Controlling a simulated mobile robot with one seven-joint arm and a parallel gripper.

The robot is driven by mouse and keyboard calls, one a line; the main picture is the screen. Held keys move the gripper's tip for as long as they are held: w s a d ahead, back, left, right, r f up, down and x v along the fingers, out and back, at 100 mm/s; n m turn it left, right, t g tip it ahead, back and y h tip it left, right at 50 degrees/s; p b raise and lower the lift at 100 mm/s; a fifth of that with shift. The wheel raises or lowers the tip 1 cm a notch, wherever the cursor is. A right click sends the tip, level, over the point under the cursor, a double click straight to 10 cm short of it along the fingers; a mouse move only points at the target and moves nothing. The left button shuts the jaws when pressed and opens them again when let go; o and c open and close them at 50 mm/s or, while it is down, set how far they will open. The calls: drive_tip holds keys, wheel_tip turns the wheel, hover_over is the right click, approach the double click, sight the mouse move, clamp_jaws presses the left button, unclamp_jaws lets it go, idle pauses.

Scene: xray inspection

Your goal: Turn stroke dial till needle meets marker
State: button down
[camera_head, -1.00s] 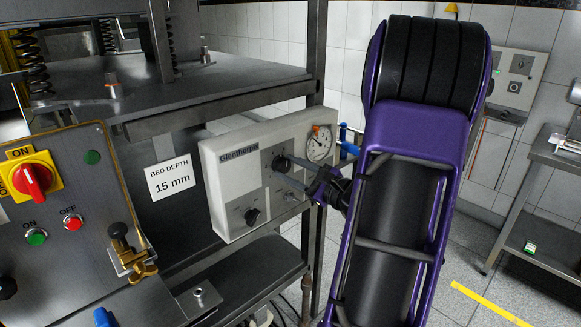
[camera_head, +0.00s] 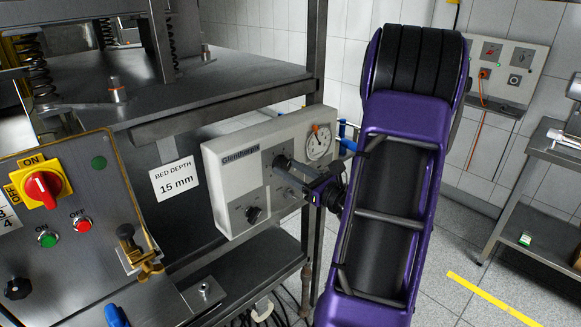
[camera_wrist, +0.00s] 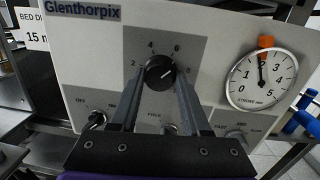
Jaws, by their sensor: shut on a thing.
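The stroke dial (camera_wrist: 160,72) is a black round knob with a pale pointer line, on a pale panel with a scale of numbers around it. My gripper (camera_wrist: 160,78) is shut on the dial, one finger on each side. In the head view my gripper (camera_head: 290,168) reaches the panel from the right. The round stroke gauge (camera_wrist: 250,84) sits right of the dial, with figures 0 to 5. Its dark needle (camera_wrist: 261,70) points almost straight up, near the 2. The orange marker (camera_wrist: 266,41) sits at the top rim, close to the needle's line; exact meeting is hard to tell.
Other knobs and switches sit low on the panel, including a lower black knob (camera_head: 253,214). A steel frame post (camera_head: 316,90) stands by the gauge. A control box (camera_head: 75,215) with buttons is at left.

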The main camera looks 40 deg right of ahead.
idle(0.4)
drive_tip(key=shift+c, duration=1.8)
unclamp_jaws()
drive_tip(key=s+d+f, duration=0.1)
drive_tip(key=s+d, duration=0.1)
drive_tip(key=s, duration=1.5)
drive_tip(key=shift+s+d+b, duration=0.15)
drive_tip(key=shift+d+b, duration=0.05)
drive_tip(key=shift+b, duration=0.25)
